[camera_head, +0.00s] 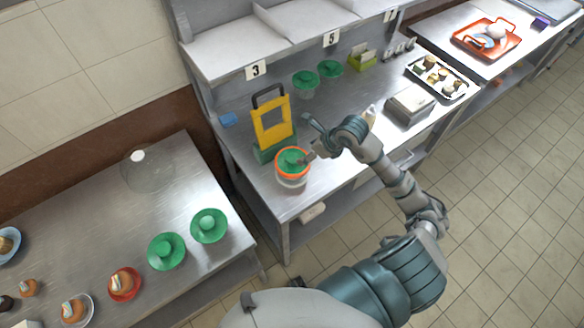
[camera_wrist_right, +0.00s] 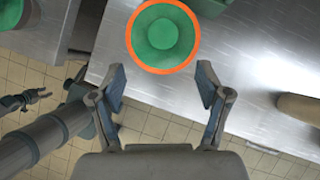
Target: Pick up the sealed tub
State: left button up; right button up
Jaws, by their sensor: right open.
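A tub with a green lid and an orange ring around its rim (camera_head: 292,178) stands upright on the steel counter, near its front edge. In the right wrist view the tub (camera_wrist_right: 162,38) shows from above, just beyond the fingertips and centred between them. My right gripper (camera_head: 308,142) is open and empty beside the tub; its two fingers also show in the wrist view (camera_wrist_right: 162,84), apart from the tub. What seems to be my left gripper (camera_wrist_right: 25,101) shows small at the left edge of the wrist view; its jaw state is unclear.
A yellow and green stand (camera_head: 272,125) is close behind the tub. A grey box (camera_head: 410,105) and a tray of small items (camera_head: 438,89) are to the right.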

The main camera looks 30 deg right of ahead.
aim_at(294, 158)
jog(key=x, duration=0.4)
jog(key=shift+w+d+f, duration=0.1)
jog(key=shift+d+f, duration=0.05)
jog(key=shift+d, duration=0.25)
jog(key=shift+w+a+f, duration=0.1)
jog(key=shift+a+f, duration=0.05)
jog(key=x, duration=0.2)
jog(key=p+x, duration=0.1)
jog(key=x, duration=0.1)
jog(key=shift+w+a+f, duration=0.1)
jog(key=shift+w+a, duration=0.2)
jog(key=shift+w+f, duration=0.15)
jog(key=shift+f, duration=0.1)
jog(key=shift+d, duration=0.25)
jog(key=c, duration=1.4)
pick_arm(q)
jog(key=shift+d+r, duration=0.45)
jog(key=shift+r, duration=0.1)
pick_arm(e)
jog(key=shift+a, duration=0.15)
grip_shut()
